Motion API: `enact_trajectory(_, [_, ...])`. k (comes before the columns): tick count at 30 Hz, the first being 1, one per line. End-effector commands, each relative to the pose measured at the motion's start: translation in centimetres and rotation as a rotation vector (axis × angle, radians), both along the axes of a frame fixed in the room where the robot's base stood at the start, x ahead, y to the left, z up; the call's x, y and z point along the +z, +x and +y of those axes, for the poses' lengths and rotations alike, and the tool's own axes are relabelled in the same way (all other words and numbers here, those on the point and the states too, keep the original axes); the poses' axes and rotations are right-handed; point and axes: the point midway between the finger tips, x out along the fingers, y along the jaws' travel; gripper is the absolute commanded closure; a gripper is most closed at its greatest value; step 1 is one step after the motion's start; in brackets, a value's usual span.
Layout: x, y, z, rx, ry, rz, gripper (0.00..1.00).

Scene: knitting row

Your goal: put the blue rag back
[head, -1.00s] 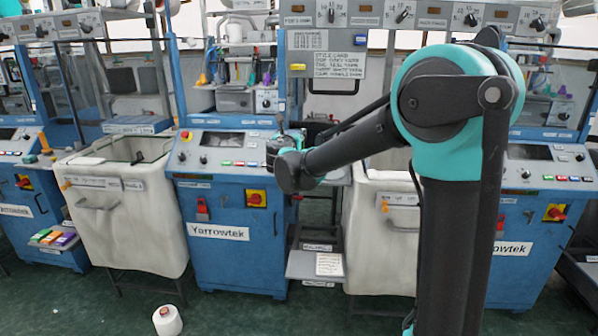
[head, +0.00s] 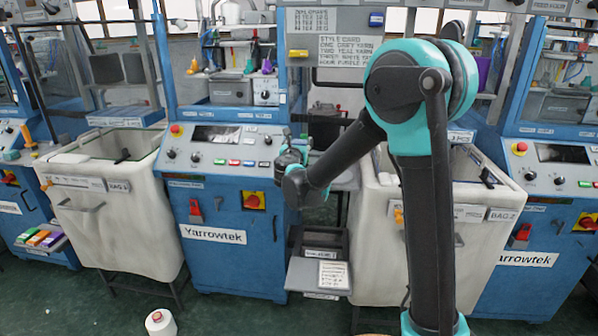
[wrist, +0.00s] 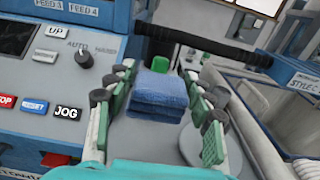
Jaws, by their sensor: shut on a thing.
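The blue rag (wrist: 160,93) is a folded, fluffy block in the middle of the wrist view. It sits between the green and grey fingers of my gripper (wrist: 162,78), which is shut on it. In the head view my gripper (head: 290,160) is at the right end of the middle Yarrowtek machine's control panel (head: 215,150), and I cannot make out the rag there. In the wrist view a grey surface and a pale round disc (wrist: 203,145) lie below and right of the rag. Whether the rag touches that surface I cannot tell.
A white bag bin (head: 115,205) stands left of the middle machine and another (head: 380,240) stands right, partly behind my arm. Low trays (head: 318,275) sit between machine and right bin. A yarn cone (head: 160,322) stands on the green floor. The wrist view shows the JOG button (wrist: 67,112) close left.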

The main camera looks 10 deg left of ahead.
Motion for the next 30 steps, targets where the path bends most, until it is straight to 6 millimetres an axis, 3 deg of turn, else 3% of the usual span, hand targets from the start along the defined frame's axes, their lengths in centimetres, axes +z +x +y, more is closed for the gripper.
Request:
enact_trajectory(3, [-3.1,0.1,0.0,0.000,0.000,0.000,0.71])
enact_trajectory(9, [-6.5,0.0,0.0,0.000,0.000,0.000,0.71])
enact_trajectory(17, [-8.0,0.0,0.0,0.000,0.000,0.000,0.71])
enact_trajectory(24, [-10.9,0.1,0.0,0.000,0.000,0.000,0.71])
enact_trajectory(30, [-11.2,0.0,0.0,0.000,0.000,0.000,0.71])
